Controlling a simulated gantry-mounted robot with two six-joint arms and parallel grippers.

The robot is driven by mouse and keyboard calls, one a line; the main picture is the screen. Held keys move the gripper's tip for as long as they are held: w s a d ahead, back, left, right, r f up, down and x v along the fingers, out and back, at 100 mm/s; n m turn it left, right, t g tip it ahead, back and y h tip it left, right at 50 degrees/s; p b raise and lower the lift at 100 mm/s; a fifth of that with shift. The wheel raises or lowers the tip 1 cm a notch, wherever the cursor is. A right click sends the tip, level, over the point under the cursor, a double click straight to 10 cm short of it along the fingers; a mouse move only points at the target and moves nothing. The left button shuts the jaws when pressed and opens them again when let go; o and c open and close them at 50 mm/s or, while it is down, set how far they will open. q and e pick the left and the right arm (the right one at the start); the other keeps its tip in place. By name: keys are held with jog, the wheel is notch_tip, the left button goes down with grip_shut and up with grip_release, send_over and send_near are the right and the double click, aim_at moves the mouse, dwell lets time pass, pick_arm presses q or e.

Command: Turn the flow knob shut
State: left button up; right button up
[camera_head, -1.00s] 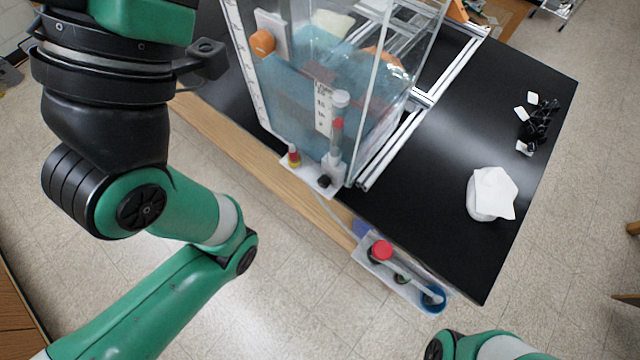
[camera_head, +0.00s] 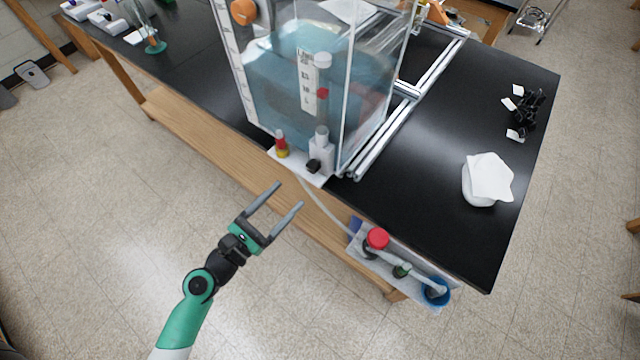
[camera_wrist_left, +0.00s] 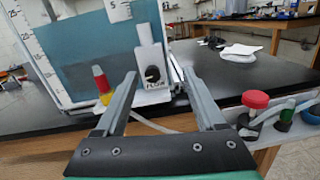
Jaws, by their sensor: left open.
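The flow knob (camera_head: 313,166) is a small black knob on a white block at the front foot of the clear tank (camera_head: 352,105). In the left wrist view the black knob (camera_wrist_left: 152,74) shows above a "FLOW" label, framed between my fingers. My left gripper (camera_head: 288,196) is open and empty. It is in front of the bench edge, short of the knob and not touching it. Its two grey fingers also show in the left wrist view (camera_wrist_left: 158,78), pointing toward the knob. My right gripper is not in view.
A red-and-yellow fitting (camera_head: 281,144) stands just left of the knob. A clear tube hangs from the tank's foot toward a side tray with a red cap (camera_head: 377,238) and a blue cup (camera_head: 437,291). A white cloth-like item (camera_head: 488,179) lies on the black bench (camera_head: 440,215).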

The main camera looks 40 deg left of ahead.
aim_at(310, 170)
pick_arm(q)
notch_tip(310, 170, down, 4)
jog(key=s+a+n+y, duration=0.1)
jog(key=s, duration=0.1)
jog(key=shift+g, duration=0.4)
jog(key=w, duration=0.3)
jog(key=w+a+p, duration=0.1)
jog(key=w, duration=0.7)
jog(key=shift+w+a+r, duration=0.25)
jog(key=shift+a+r, duration=0.05)
jog(key=shift+a, duration=0.05)
grip_shut()
